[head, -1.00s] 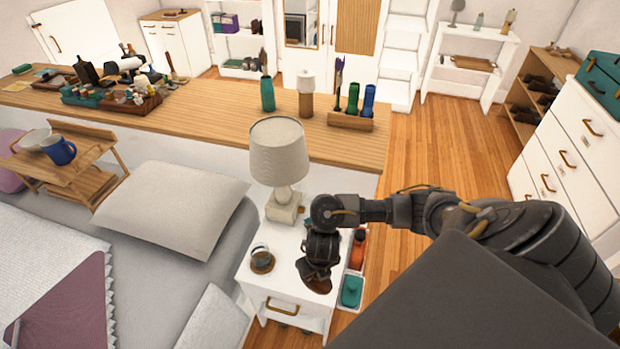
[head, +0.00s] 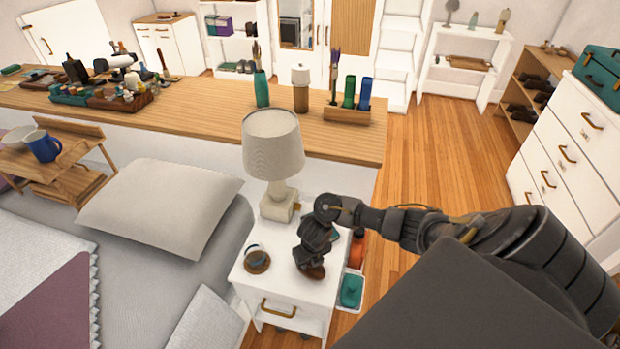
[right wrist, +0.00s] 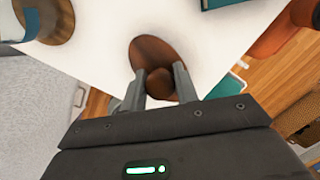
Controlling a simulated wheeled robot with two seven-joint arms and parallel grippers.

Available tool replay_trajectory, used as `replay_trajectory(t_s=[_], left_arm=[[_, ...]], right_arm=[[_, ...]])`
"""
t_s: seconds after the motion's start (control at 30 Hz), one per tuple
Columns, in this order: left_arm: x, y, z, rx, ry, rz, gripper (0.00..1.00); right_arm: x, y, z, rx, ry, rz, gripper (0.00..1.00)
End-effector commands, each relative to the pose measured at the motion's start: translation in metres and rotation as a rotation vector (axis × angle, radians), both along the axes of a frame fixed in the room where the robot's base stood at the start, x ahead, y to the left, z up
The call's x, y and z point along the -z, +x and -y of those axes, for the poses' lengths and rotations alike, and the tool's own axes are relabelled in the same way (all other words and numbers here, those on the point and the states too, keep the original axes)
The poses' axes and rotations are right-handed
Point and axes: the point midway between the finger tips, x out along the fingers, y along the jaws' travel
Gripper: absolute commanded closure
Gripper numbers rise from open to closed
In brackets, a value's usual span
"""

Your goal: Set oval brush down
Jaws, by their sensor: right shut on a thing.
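The oval brush is a dark brown oval with a round knob (right wrist: 160,84) between my right gripper's fingers. In the head view the oval brush (head: 316,273) shows just under the gripper, over the front part of the white nightstand top (head: 287,289). My right gripper (right wrist: 160,88) points down and is shut on the knob. In the head view my right gripper (head: 309,262) hides part of the brush. I cannot tell whether the brush touches the nightstand top. My left gripper is in neither view.
A lamp (head: 273,150) stands at the back of the nightstand. A round brown-based object (head: 257,262) sits left of the gripper. A teal item (head: 351,291) and an orange item (head: 358,250) are in a side tray at the right. The bed lies left.

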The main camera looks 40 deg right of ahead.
Motion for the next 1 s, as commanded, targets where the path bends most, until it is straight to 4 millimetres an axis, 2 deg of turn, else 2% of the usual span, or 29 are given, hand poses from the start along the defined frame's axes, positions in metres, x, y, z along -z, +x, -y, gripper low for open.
replay_trajectory(t_s=[0.37,0.4,0.57,0.83,1.0], left_arm=[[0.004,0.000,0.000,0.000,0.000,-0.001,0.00],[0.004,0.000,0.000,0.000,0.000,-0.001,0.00],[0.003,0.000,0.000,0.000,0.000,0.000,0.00],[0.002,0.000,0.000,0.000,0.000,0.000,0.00],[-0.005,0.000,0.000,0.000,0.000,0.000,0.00]], right_arm=[[0.005,0.001,0.000,0.001,0.000,0.002,0.95],[0.005,0.001,0.000,0.001,0.000,0.002,0.69],[0.004,0.000,0.000,0.001,0.000,0.002,0.48],[0.003,0.000,0.000,0.001,0.000,0.001,0.48],[-0.012,0.000,0.000,-0.001,0.000,0.003,0.48]])
